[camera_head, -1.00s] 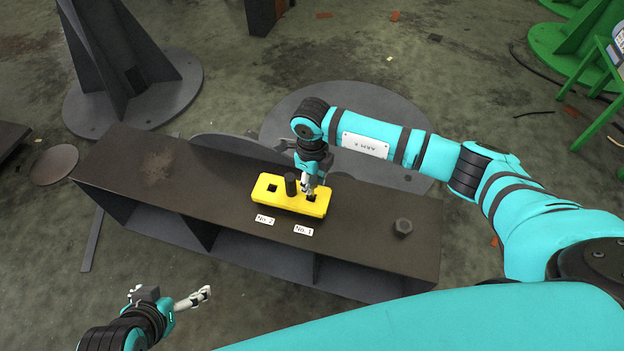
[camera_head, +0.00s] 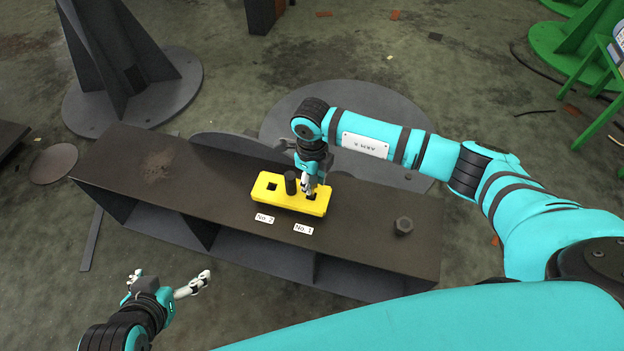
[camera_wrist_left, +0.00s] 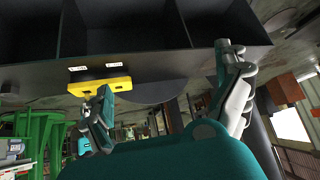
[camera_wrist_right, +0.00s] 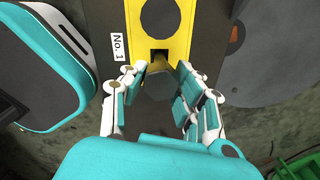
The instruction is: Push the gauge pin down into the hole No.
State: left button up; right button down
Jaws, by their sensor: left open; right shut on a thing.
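The yellow gauge block (camera_head: 282,203) lies on the dark bench, with square holes by the tags No. 2 (camera_head: 265,219) and No. 1 (camera_head: 303,230). My right gripper (camera_head: 311,190) is over the No. 1 end. In the right wrist view its fingers (camera_wrist_right: 158,80) are shut on a grey, faceted gauge pin (camera_wrist_right: 160,88). The pin is right at the No. 1 hole (camera_wrist_right: 159,54); its lower end is hidden, so its depth cannot be told. My left gripper (camera_head: 167,287) is open and empty, in front of the bench.
A hex nut (camera_head: 403,226) sits at the bench's right end. The left part of the bench (camera_head: 130,168) is clear.

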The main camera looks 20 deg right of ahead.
aim_at(312, 198)
pick_arm(q)
jog(key=shift+w+d+r+t, duration=0.25)
jog(key=shift+w+r+t, duration=0.15)
jog(key=shift+w, duration=0.3)
pick_arm(e)
jog(key=shift+f, duration=0.2)
pick_arm(q)
jog(key=shift+w+d+r+t+h+b, duration=0.2)
jog(key=shift+w+r+t, duration=0.1)
jog(key=shift+w+r, duration=0.1)
jog(key=shift+w+d+r+t+h+b, duration=0.1)
jog(key=shift+w+r+t+b, duration=0.05)
jog(key=shift+w+r+t, duration=0.2)
pick_arm(e)
jog(key=shift+f, duration=0.3)
pick_arm(q)
jog(key=shift+w+d+r+t, duration=0.35)
jog(key=shift+w+r+t, duration=0.25)
jog(key=shift+w, duration=0.2)
pick_arm(e)
jog(key=shift+f, duration=0.3)
